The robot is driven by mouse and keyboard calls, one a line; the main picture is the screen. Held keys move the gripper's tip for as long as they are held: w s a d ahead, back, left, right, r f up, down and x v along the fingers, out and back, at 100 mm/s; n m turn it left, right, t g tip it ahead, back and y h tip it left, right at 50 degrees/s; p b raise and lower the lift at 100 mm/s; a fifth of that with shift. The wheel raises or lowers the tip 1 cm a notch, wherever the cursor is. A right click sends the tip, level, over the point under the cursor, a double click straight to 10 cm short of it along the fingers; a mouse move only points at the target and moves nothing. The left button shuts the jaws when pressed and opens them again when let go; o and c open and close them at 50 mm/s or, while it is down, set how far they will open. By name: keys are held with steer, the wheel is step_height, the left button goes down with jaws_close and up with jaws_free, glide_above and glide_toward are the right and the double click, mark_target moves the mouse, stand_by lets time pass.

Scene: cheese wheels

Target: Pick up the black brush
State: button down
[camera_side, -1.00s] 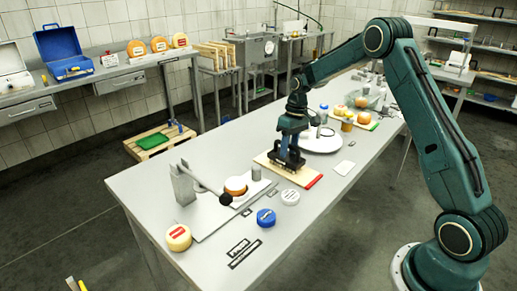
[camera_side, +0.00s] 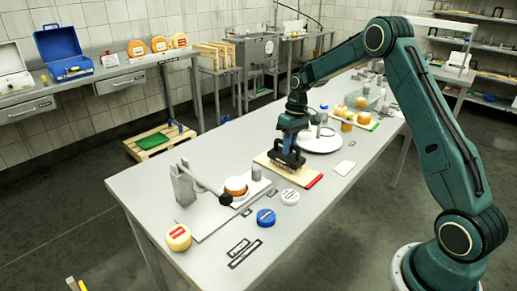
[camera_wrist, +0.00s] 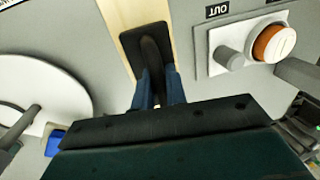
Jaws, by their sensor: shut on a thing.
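The black brush (camera_side: 289,159) is on the wooden board (camera_side: 266,160) with a red end, near the middle of the table. In the wrist view the brush (camera_wrist: 151,42) shows its dark base and raised handle, over the pale board (camera_wrist: 140,10). My gripper (camera_side: 287,147) points down over it. In the wrist view its two blue fingers (camera_wrist: 157,82) are on either side of the handle, shut on it. The lower ends of the fingers and any gap between brush and board are hard to make out.
A white disc (camera_side: 318,141) is behind.

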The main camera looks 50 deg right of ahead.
step_height(320, 180, up, 10)
steer(key=shift+f, duration=0.15)
stand_by(0.4)
steer(key=c, duration=1.9)
jaws_free()
steer(key=shift+c, duration=0.2)
jaws_close()
steer(key=shift+w+a, duration=0.15)
steer(key=shift+a, duration=0.15)
steer(key=w+a+r, duration=0.1)
steer(key=w+a, duration=0.1)
steer(key=a, duration=0.8)
steer(key=w+a+r, duration=0.1)
steer(key=w+a, duration=0.2)
steer(key=a, duration=0.7)
steer(key=shift+w+a+r, duration=0.3)
steer(key=shift+a+r, duration=0.05)
steer(key=shift+a, duration=0.05)
steer(key=shift+f, duration=0.1)
